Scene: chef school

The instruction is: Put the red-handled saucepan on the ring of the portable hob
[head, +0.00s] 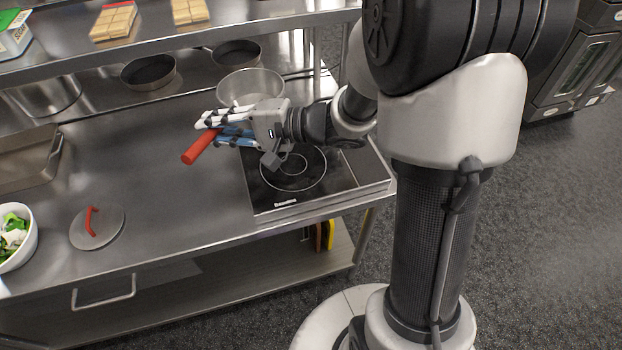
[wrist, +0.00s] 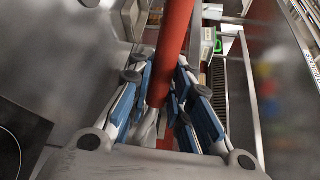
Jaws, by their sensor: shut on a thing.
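The red-handled saucepan (head: 250,84) is a steel pan beyond my gripper in the head view; its red handle (head: 199,147) points toward the front left. My gripper (head: 222,130) is shut around the handle. In the wrist view the red handle (wrist: 174,45) runs between the blue-padded fingers (wrist: 167,100). The portable hob (head: 263,193) is a black glass plate at the right end of the counter. Its ring (head: 293,184) shows below and right of my gripper, partly covered by it. The saucepan's base is hidden, so its height above the surface cannot be told.
A round lid (head: 108,236) with a red handle lies on the steel counter (head: 170,215) at the front left. A white bowl (head: 30,244) of food stands at the left edge. Dark pans (head: 148,72) stand at the back under a raised shelf (head: 190,39).

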